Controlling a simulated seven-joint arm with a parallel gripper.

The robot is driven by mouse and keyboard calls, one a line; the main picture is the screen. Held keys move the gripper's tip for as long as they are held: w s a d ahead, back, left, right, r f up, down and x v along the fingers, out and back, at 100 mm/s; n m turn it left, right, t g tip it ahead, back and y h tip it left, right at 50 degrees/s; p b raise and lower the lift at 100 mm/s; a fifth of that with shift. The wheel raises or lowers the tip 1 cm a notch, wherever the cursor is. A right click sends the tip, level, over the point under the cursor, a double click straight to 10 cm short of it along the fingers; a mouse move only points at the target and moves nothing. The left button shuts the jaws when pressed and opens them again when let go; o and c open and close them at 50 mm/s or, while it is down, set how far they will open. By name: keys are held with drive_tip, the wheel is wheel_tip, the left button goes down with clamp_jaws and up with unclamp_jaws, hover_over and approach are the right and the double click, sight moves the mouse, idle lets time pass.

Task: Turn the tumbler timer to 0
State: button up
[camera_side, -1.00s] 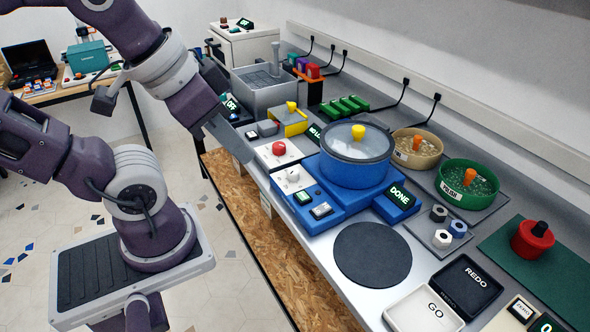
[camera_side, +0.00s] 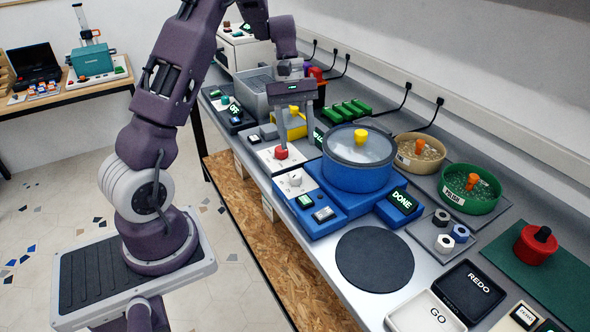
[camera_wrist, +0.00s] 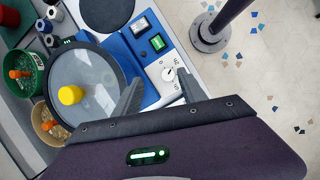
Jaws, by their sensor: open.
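The tumbler is a blue drum (camera_side: 355,178) with a clear lid and yellow knob, on a blue base (camera_side: 330,218); its lid also shows in the wrist view (camera_wrist: 90,75). The timer is a white dial knob (camera_side: 295,180) on a white panel at the base's left side. In the wrist view the dial (camera_wrist: 168,74) lies just beyond and between my fingertips, its numbers too small to read surely. My gripper (camera_side: 297,145) is open and empty, pointing down above the counter, behind the dial in the side view. Its dark fingers also show in the wrist view (camera_wrist: 160,88).
A red knob (camera_side: 281,154) on another white panel is by my left fingertip. A lit DONE display (camera_side: 402,201) and two small switches (camera_side: 314,207) are on the blue base. A green bowl (camera_side: 470,195) and tan bowl (camera_side: 418,153) stand right. A dark round pad (camera_side: 374,260) is clear.

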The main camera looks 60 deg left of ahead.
sight(296, 174)
drive_tip(key=shift+n, duration=0.5)
drive_tip(key=f, duration=1)
drive_tip(key=shift+s+d, duration=0.1)
drive_tip(key=shift+s, duration=0.2)
clamp_jaws()
